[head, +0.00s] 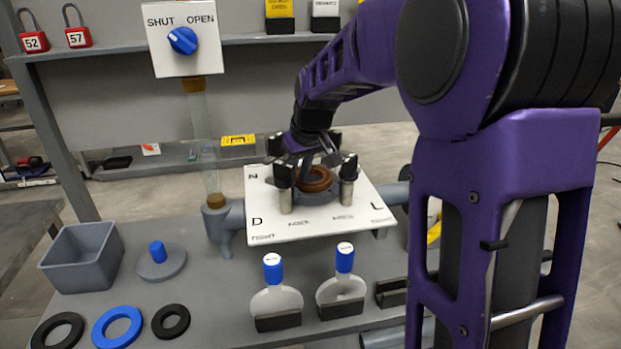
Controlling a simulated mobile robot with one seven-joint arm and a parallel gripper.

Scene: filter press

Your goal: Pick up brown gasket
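The brown gasket (318,180) lies in a round grey seat on the white plate (262,222), which is marked with N, D and L. Silver posts with black tops stand around the seat. My gripper (303,160) is low over the gasket's left and far side, coming down from the purple arm. Its fingertips are dark and merge with the post tops, so I cannot tell whether they touch the gasket or how far apart they are. Part of the gasket's left side is hidden.
A SHUT/OPEN knob (183,40) stands at the back left. Two blue-topped paddles (275,295) stand in front of the plate. At left are a grey bin (82,255), a blue-knobbed disc (160,262), a blue ring (117,327) and two black rings (171,321).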

